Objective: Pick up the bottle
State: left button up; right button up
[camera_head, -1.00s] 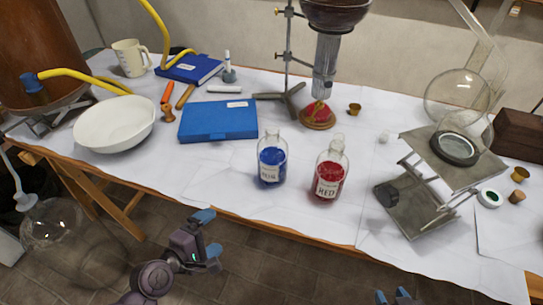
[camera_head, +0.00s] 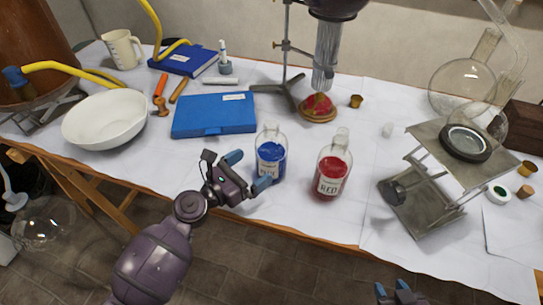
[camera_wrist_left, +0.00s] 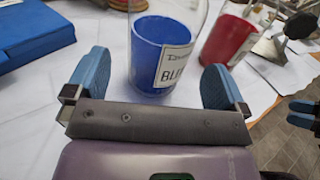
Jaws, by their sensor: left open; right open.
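A clear glass bottle with blue contents and a white label, the blue bottle (camera_head: 270,154), stands upright on the white-covered table. A similar red bottle (camera_head: 331,170) stands to its right. My left gripper (camera_head: 248,172) is open and empty, just in front and to the left of the blue bottle. In the left wrist view the blue bottle (camera_wrist_left: 160,48) stands ahead between the two blue fingertips, beyond them; the red bottle (camera_wrist_left: 228,36) is behind the right finger. My right gripper (camera_head: 398,292) is open at the bottom edge, apart from both bottles, only its fingertips showing.
A blue box (camera_head: 213,116) lies left of the bottles, with a white bowl (camera_head: 105,120) further left. A metal stand with a glass flask (camera_head: 463,88) stands at the right. A clamp stand (camera_head: 286,50) rises behind. The table's front edge is close to the bottles.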

aim_at(259, 161)
pick_arm(q)
jog(key=x, duration=0.5)
jog(key=shift+s+d+r, duration=0.1)
jog(key=shift+r, duration=0.25)
jog(key=shift+w+d, duration=0.45)
jog(key=c, duration=1.2)
jog(key=shift+r, duration=0.1)
